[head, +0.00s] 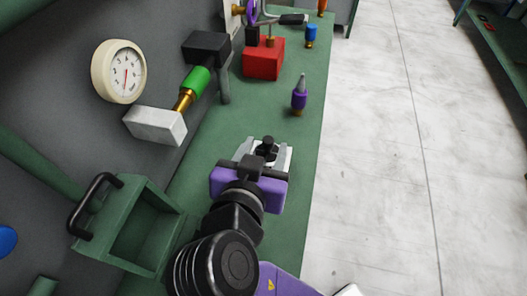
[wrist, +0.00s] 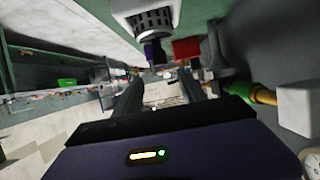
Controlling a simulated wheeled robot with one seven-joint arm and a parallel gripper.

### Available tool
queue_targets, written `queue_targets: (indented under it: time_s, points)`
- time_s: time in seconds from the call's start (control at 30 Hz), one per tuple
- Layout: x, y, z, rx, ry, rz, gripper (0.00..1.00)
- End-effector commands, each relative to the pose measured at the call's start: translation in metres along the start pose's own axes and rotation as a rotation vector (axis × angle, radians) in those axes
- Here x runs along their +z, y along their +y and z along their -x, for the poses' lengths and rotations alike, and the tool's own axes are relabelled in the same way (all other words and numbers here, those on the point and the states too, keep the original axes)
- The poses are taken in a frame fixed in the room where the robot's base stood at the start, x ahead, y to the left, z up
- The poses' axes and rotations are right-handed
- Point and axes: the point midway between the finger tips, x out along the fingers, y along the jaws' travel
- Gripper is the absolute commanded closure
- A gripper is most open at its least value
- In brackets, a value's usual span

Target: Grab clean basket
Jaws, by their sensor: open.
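A green open-topped basket (head: 158,222) with a black handle (head: 93,205) is at the lower left in the head view. It looks empty inside, and no label on it shows whether it is the clean one. I do not make it out in the wrist view. My gripper (head: 266,150) is over the green bench, to the right of the basket and well apart from it. In the wrist view my gripper (wrist: 160,88) has its two dark fingers spread, with nothing held between them.
The green bench (head: 212,140) has a purple-and-grey nozzle (head: 299,96), a red block (head: 263,60) and a blue-capped piece (head: 311,36). A gauge (head: 119,71) and a pipe with a green sleeve (head: 195,82) stand out at the left. The pale floor (head: 375,160) is clear.

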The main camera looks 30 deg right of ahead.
Motion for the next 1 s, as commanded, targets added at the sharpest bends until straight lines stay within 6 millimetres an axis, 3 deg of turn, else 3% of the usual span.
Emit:
queue_targets:
  time_s: [0.43,0.77,1.0]
  points:
    - [0.012,-0.003,-0.054,0.002,-0.001,0.001,0.52]
    - [0.012,-0.004,-0.062,-0.001,-0.001,0.0,0.52]
    - [0.012,-0.004,-0.062,-0.001,0.0,0.0,0.95]
